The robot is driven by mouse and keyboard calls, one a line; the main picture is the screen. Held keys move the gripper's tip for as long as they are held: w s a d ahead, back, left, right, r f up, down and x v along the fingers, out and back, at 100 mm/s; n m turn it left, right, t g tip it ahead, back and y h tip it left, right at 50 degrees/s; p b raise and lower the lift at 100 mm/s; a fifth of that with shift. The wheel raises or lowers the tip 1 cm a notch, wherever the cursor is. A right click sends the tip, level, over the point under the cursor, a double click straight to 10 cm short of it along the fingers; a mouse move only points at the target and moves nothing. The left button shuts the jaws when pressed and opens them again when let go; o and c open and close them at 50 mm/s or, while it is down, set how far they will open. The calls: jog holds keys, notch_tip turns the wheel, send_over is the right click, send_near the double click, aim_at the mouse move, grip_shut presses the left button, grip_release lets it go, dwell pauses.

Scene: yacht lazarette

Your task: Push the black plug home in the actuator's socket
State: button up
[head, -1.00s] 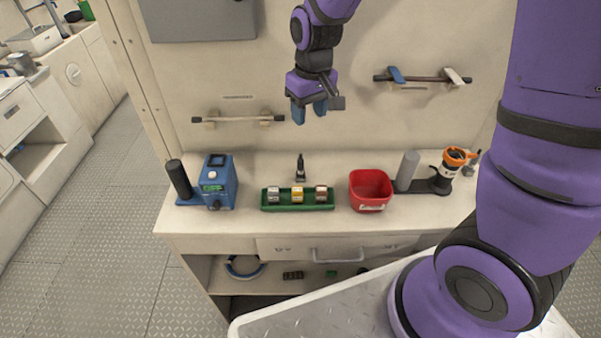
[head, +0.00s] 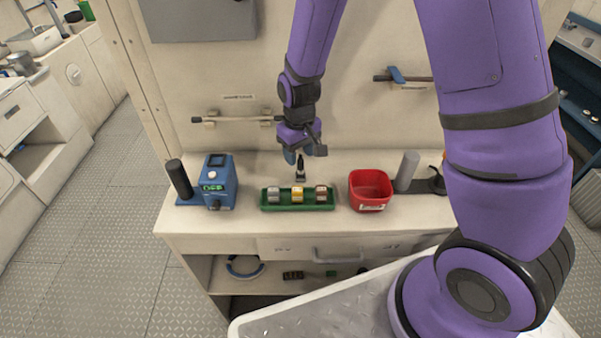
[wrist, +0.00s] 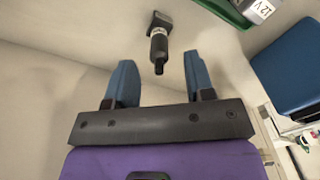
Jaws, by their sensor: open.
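The black plug (head: 300,170) is the slim dark piece on the counter behind the green tray. It also shows in the wrist view (wrist: 159,48), with a wider block at its far end and its narrow end towards me. My gripper (head: 297,157) is just above and behind it in the head view. In the wrist view my two blue fingers (wrist: 159,72) are open, with the plug's narrow end near the gap between them and nothing gripped. I cannot tell which fixture is the actuator, and no socket shows clearly.
The green tray (head: 286,207) holds three small blocks. A blue box (head: 218,180) with a lit display and a black cylinder (head: 179,178) stand left. A red bin (head: 369,202) and a grey cylinder (head: 407,170) stand right. A wall rail (head: 235,119) is behind.

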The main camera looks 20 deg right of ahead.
aim_at(300, 160)
jog(key=shift+s+f, duration=0.15)
jog(key=shift+f, duration=0.9)
jog(key=shift+s+f, duration=0.1)
jog(key=shift+f, duration=0.95)
grip_shut()
